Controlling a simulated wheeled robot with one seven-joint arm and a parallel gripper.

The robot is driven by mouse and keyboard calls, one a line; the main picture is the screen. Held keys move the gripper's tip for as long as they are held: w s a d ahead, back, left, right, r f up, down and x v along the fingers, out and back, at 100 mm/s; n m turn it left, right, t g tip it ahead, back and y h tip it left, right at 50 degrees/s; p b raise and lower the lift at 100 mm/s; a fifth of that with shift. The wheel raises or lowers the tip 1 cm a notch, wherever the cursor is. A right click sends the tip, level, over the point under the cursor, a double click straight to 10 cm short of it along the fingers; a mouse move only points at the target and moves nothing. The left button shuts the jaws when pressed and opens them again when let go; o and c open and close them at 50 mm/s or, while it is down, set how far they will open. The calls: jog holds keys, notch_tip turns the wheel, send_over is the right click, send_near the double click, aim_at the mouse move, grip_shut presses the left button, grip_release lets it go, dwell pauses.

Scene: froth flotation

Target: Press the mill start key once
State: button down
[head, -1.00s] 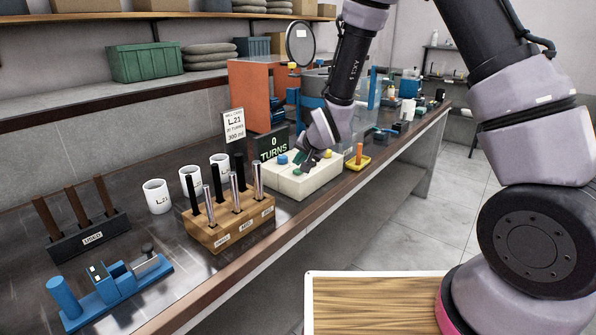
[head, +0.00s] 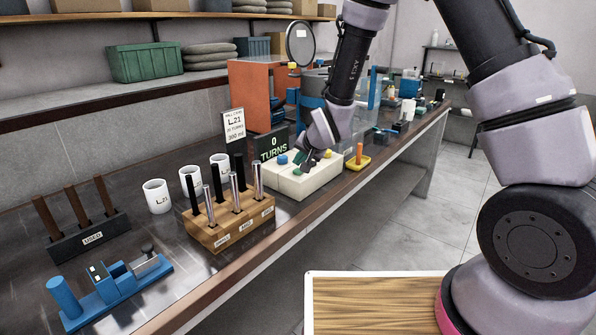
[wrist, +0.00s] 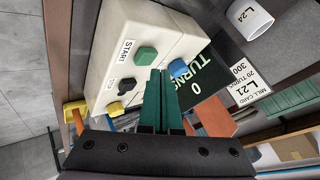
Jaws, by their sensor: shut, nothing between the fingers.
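The cream key box (head: 292,185) stands on the bench and also fills much of the wrist view (wrist: 112,45). Its green key (wrist: 146,56) sits beside the START label (wrist: 126,50). The turns display (head: 273,145) reads 0.
A wooden rack (head: 229,233) with upright rods stands left of the box, with white mugs (head: 157,196) behind it. The orange mill housing (head: 250,95) is behind the box. A yellow tray (head: 357,165) lies to its right. A card sign (head: 234,126) reads L21, 20 turns.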

aim_at(299, 172)
jog(key=shift+f, duration=0.1)
jog(key=shift+f, duration=0.3)
jog(key=shift+f, duration=0.5)
dwell(1.1)
jog(key=shift+r, duration=0.9)
jog(key=shift+r, duration=0.1)
jog(key=shift+r, duration=2.4)
